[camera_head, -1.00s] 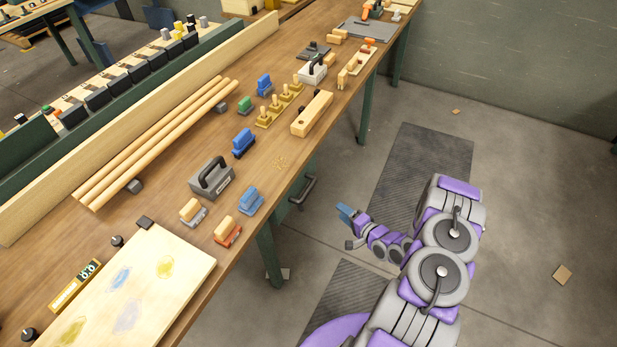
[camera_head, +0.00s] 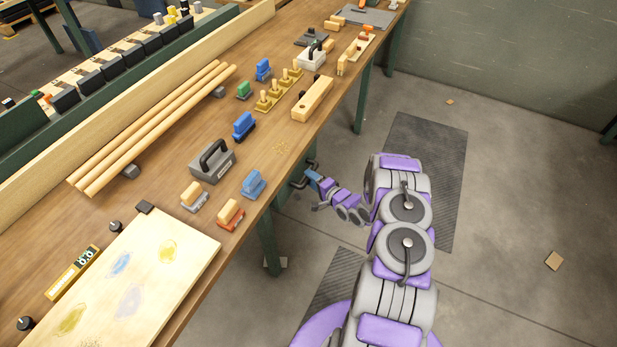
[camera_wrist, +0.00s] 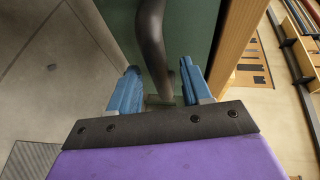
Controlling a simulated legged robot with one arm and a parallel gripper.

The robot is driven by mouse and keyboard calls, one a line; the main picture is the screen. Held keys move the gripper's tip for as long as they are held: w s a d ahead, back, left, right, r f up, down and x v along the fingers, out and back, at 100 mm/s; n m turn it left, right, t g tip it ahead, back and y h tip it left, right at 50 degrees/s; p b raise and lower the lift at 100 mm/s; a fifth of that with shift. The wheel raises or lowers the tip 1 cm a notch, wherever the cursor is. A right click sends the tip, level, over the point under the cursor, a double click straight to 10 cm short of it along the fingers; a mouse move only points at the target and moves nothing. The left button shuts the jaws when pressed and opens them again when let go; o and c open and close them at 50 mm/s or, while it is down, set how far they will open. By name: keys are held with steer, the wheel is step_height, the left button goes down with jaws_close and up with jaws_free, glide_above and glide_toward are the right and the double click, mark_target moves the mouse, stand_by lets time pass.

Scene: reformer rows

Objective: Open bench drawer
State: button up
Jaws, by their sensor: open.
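The bench (camera_head: 160,217) has a wooden top and a green front below its edge. A dark curved drawer handle (camera_head: 303,176) sticks out under the bench edge in the head view. In the wrist view the handle (camera_wrist: 152,45) runs down from the top, in front of the green drawer front (camera_wrist: 194,28). My gripper (camera_wrist: 157,88) is open, with one blue finger on each side of the handle. The handle lies between the fingers with gaps showing on both sides. In the head view my gripper (camera_head: 313,186) is at the handle, partly overlapping it.
The bench top holds blocks, several brushes, a grey tool with a black handle (camera_head: 212,160), long wooden rods (camera_head: 150,130) and a pale board (camera_head: 135,275). A green bench leg (camera_head: 268,243) stands left of my arm.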

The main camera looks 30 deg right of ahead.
steer(key=shift+x, duration=1.1)
steer(key=shift+w+d+f, duration=0.15)
steer(key=shift+w, duration=0.15)
steer(key=shift+w+d+f, duration=0.1)
steer(key=shift+w+d, duration=0.1)
steer(key=shift+d, duration=0.5)
steer(key=shift+a, duration=0.45)
steer(key=shift+c, duration=0.5)
steer(key=shift+a+r, duration=0.2)
steer(key=shift+a, duration=0.3)
steer(key=c, duration=0.3)
steer(key=shift+d, duration=0.6)
jaws_close()
